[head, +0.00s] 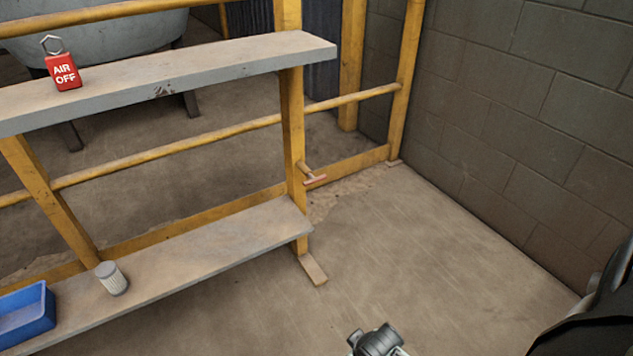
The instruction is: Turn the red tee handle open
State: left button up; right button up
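The red tee handle (316,180) is small and sits low on the yellow post at the right end of the shelf rack. Its short brass-coloured stem (304,168) joins it to the post, and its bar lies nearly level in the picture. Nothing touches it. A grey mechanical part of mine (377,340), apparently at the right gripper, shows at the bottom edge, well below the handle and apart from it. Its fingers cannot be made out. My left gripper is not in view.
A red "AIR OFF" tag (63,71) stands on the upper shelf (200,75). A grey ribbed cylinder (111,278) and a blue bin (26,315) are on the lower shelf (210,250). A block wall (540,130) bounds the right. The floor (430,250) between is clear.

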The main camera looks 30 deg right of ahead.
aim_at(313, 180)
jog(key=i+j, duration=0.25)
jog(key=i, duration=0.25)
jog(key=i+z, duration=0.15)
jog(key=z, duration=0.2)
jog(key=i+j+z, duration=0.1)
jog(key=z, duration=0.25)
jog(key=i+j+z, duration=0.1)
jog(key=z, duration=0.3)
jog(key=j, duration=0.1)
